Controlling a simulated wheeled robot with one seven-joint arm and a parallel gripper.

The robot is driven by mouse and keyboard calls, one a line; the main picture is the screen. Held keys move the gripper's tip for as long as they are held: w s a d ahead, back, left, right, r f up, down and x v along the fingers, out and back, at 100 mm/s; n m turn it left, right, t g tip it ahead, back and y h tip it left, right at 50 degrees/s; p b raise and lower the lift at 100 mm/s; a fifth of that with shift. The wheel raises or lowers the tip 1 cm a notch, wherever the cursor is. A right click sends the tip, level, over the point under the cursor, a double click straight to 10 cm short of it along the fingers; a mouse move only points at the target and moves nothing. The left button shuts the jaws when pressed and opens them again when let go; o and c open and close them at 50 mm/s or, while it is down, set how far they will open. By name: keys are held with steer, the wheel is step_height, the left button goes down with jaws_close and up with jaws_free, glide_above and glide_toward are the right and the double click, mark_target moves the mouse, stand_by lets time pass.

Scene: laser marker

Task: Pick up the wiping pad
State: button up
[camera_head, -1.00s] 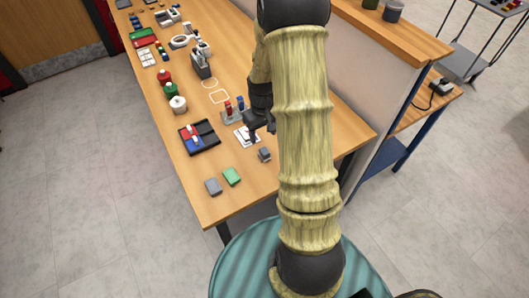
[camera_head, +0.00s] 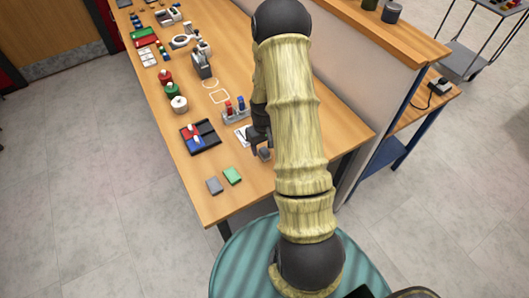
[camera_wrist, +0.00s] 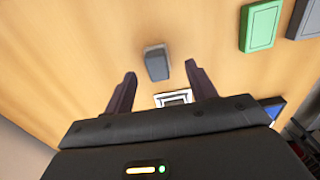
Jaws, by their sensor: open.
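A small dark grey block (camera_head: 265,154) with a lighter edge, likely the wiping pad, lies on the wooden table near its right side. In the wrist view the block (camera_wrist: 157,65) appears between and just beyond my fingertips, with nothing touching it. My gripper (camera_head: 260,147) is open and empty close by the block; in the wrist view its two dark fingers (camera_wrist: 160,74) are spread wide. A green flat pad (camera_head: 232,176) and a grey flat pad (camera_head: 214,185) lie side by side near the table's front edge. My arm hides part of the table.
A black tray (camera_head: 212,145) with red and blue items lies left of the gripper. A holder with red and blue items (camera_head: 235,112) and a white card (camera_head: 241,133) are behind it. A partition (camera_head: 330,75) rises along the table's right side.

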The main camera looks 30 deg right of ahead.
mark_target(264, 150)
steer(key=shift+d+f+p, duration=0.15)
steer(key=shift+f+p, duration=0.45)
steer(key=shift+f, duration=1.3)
steer(key=c, duration=1.1)
